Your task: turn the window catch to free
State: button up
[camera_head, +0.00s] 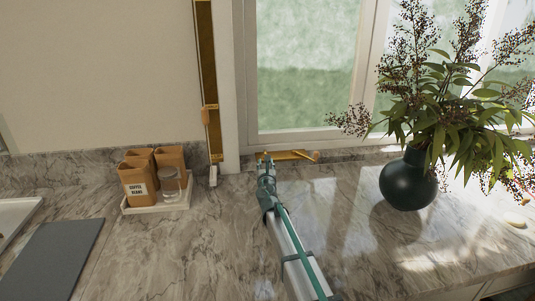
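A brass fitting (285,155) lies along the foot of the window frame, with a slim bar and a small wooden knob at its right end. It looks like the window catch. My gripper (266,162) is low over the counter, at the left end of this fitting in the picture. I cannot tell whether they touch. The fingers are small and seen from behind, so whether they are open or shut is unclear. A second brass strip (207,60) stands upright left of the window, with a wooden handle (209,114) partway down.
A dark round vase (408,182) with tall leafy branches stands right of my arm. Wooden canisters (138,182) and a glass jar (169,183) stand on a white tray (158,207) at left. A grey board (52,262) lies front left. Marble counter between is clear.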

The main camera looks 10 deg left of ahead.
aim_at(265, 152)
jog(key=w, duration=0.3)
jog(key=w+a+p, duration=0.1)
jog(key=w, duration=0.3)
jog(key=w+p, duration=0.1)
jog(key=w, duration=0.2)
jog(key=shift+w+a, duration=0.25)
grip_shut()
